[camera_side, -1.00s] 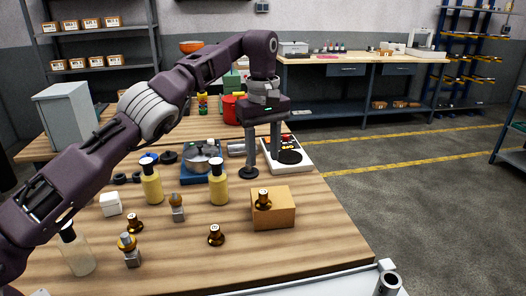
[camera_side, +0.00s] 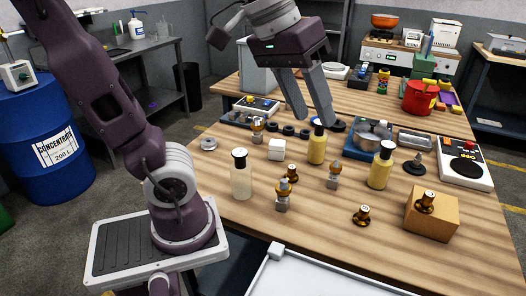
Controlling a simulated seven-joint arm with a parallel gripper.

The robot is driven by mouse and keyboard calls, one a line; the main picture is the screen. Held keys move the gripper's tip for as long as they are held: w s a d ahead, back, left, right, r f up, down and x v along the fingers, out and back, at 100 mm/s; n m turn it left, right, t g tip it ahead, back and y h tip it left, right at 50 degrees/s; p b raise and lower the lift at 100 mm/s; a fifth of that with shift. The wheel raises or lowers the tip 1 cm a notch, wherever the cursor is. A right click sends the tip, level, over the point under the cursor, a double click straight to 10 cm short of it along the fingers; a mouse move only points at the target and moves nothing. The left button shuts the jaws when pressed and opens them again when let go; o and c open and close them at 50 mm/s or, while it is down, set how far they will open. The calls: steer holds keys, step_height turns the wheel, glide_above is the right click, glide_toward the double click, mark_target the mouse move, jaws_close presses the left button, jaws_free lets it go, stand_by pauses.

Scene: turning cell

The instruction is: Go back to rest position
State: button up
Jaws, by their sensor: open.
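My gripper (camera_side: 312,115) hangs in the upper middle of the side view, fingers pointing down and apart, with nothing between them. It is in front of or above the middle of the wooden bench (camera_side: 310,225). Its fingertips appear close to a yellow bottle with a black cap (camera_side: 317,146) and several black rings (camera_side: 289,129); I cannot tell the height between them. Part of my arm above the gripper is cut off by the top edge.
The bench holds a cardboard box (camera_side: 430,218), a metal pot on a blue base (camera_side: 372,135), another yellow bottle (camera_side: 380,168), a pale bottle (camera_side: 241,178), a white device (camera_side: 466,170) and a red pot (camera_side: 418,97). A blue drum (camera_side: 45,135) stands at left.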

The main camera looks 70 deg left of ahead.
steer(key=s+f+m+t+y, duration=0.1)
steer(key=s+f+m, duration=0.2)
steer(key=s+f, duration=0.4)
steer(key=shift+s+m, duration=0.3)
steer(key=shift+s, duration=0.25)
stand_by(0.3)
